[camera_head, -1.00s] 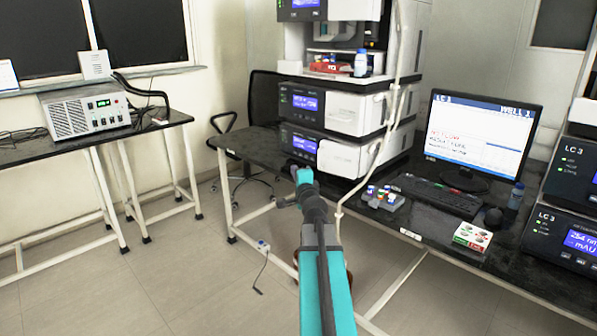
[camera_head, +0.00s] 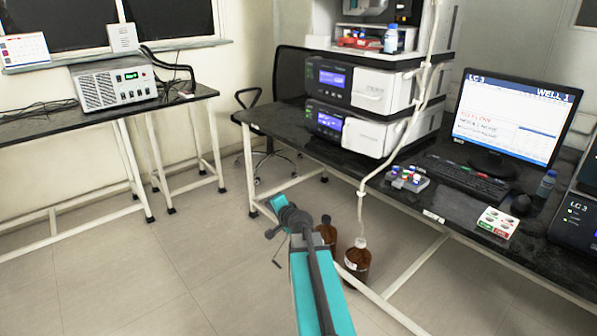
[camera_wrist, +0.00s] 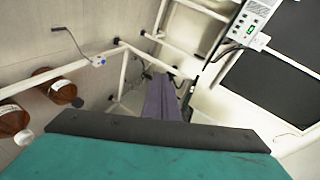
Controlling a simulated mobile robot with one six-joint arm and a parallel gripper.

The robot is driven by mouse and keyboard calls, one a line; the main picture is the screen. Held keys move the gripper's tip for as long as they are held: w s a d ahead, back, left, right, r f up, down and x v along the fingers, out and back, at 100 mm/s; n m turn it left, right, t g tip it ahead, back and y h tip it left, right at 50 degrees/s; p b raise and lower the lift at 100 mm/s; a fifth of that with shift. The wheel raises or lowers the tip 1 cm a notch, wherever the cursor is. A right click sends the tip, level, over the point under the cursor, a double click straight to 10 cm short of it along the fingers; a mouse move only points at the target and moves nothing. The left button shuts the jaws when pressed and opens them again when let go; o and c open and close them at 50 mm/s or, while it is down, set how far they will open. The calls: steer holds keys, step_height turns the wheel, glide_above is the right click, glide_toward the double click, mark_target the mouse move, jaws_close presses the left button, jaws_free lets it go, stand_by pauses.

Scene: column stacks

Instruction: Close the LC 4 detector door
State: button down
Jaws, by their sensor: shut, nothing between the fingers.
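A stack of white and dark instrument modules stands on the black bench in the head view. Its upper module (camera_head: 382,90) and lower module (camera_head: 375,137) each have a blue display at left and a white front panel. I cannot read an LC 4 label or tell which panel is the detector door or whether it stands open. My gripper is shut and empty in the wrist view (camera_wrist: 163,78), its purple-grey fingers together over the floor. In the head view my arm's end is low, before the bench and apart from the stack; the fingers are not clear there.
Brown bottles (camera_head: 357,260) stand on the floor by the bench legs. A white tube hangs before the stack. A monitor (camera_head: 515,115), keyboard (camera_head: 466,178) and vial rack (camera_head: 407,178) occupy the bench. A side table (camera_head: 30,128) stands left; open floor lies between.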

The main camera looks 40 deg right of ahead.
steer(key=s+a+f+n+g+y, duration=0.2)
steer(key=s+a+f+n+g, duration=0.15)
steer(key=a+f, duration=0.6)
steer(key=s+a+f+n+g+y, duration=0.2)
steer(key=s+a+f+n, duration=0.15)
steer(key=a+f, duration=0.6)
steer(key=s+a+f+n+g+y, duration=0.2)
steer(key=s+a+f+g, duration=0.15)
steer(key=a+f, duration=0.65)
steer(key=s+a+f+n+g, duration=0.2)
steer(key=s+a+f, duration=0.1)
steer(key=s+f, duration=0.3)
steer(key=s+a+f+n+g, duration=0.2)
steer(key=s+a+f, duration=0.2)
steer(key=s, duration=0.4)
steer(key=s+f+n+g+h, duration=0.1)
steer(key=s+f+n+g, duration=0.1)
steer(key=s, duration=0.6)
steer(key=s+a+f+n+g+h, duration=0.1)
steer(key=s+f+n+g+h, duration=0.1)
steer(key=s, duration=0.7)
steer(key=shift+s+a+f+n+g, duration=0.3)
steer(key=shift+f+g, duration=0.3)
steer(key=shift+a, duration=0.15)
